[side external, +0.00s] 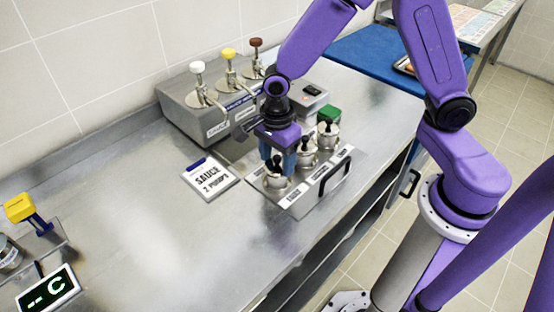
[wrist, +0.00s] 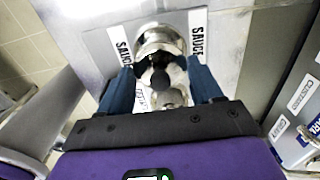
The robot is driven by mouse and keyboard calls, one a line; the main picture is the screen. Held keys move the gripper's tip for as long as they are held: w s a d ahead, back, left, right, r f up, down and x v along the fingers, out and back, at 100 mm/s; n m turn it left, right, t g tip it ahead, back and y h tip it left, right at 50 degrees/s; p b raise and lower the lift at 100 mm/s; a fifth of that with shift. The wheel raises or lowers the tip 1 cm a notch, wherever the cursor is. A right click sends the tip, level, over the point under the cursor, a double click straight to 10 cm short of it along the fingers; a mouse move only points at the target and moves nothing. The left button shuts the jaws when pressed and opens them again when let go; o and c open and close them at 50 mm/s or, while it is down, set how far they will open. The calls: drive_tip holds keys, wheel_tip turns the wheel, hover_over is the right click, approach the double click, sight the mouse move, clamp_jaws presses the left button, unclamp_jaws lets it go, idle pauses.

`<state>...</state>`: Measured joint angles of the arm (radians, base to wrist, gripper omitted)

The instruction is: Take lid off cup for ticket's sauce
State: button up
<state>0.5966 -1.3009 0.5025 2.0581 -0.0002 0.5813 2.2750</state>
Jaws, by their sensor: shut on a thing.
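Three metal cups with black-knobbed lids stand in a row on a tray (side external: 283,200) with a black handle. My gripper (side external: 278,166) points down at the nearest cup (side external: 276,183), its blue fingers on either side of the lid. In the wrist view my gripper (wrist: 162,72) is shut on this lid (wrist: 150,48), with the black knob (wrist: 160,78) between the fingers. I see no clear gap between lid and cup. The middle cup (side external: 305,158) and far cup (side external: 328,141) are lidded. The ticket (side external: 211,179) reads "SAUCE 2 PUMPS".
A steel dispenser (side external: 190,118) with white, yellow and brown pump tops stands behind the tray. A green block (side external: 329,112) is by the far cup. The steel counter (side external: 150,235) is clear front left, up to a display (side external: 48,289) and a yellow-topped item (side external: 19,207).

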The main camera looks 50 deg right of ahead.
drive_tip(key=shift+r, duration=0.35)
wheel_tip(320, 180, up, 2)
drive_tip(key=shift+r, duration=0.1)
drive_tip(key=s+d+r, duration=0.2)
drive_tip(key=s+r, duration=0.3)
drive_tip(key=s, duration=0.1)
drive_tip(key=s+d+r, duration=0.3)
drive_tip(key=s+r, duration=0.2)
drive_tip(key=s, duration=0.2)
drive_tip(key=a+f, duration=0.5)
drive_tip(key=a, duration=0.2)
drive_tip(key=w+a+f, duration=0.2)
drive_tip(key=w+f, duration=0.1)
drive_tip(key=w+a+f, duration=0.3)
drive_tip(key=w, duration=0.1)
drive_tip(key=w+a+f, duration=0.2)
drive_tip(key=w+f, duration=0.1)
drive_tip(key=shift+w+a, duration=0.2)
drive_tip(key=shift+w, duration=0.1)
drive_tip(key=shift+w+a+f, duration=0.3)
drive_tip(key=shift+w+f, duration=0.1)
drive_tip(key=shift+f, duration=1.7)
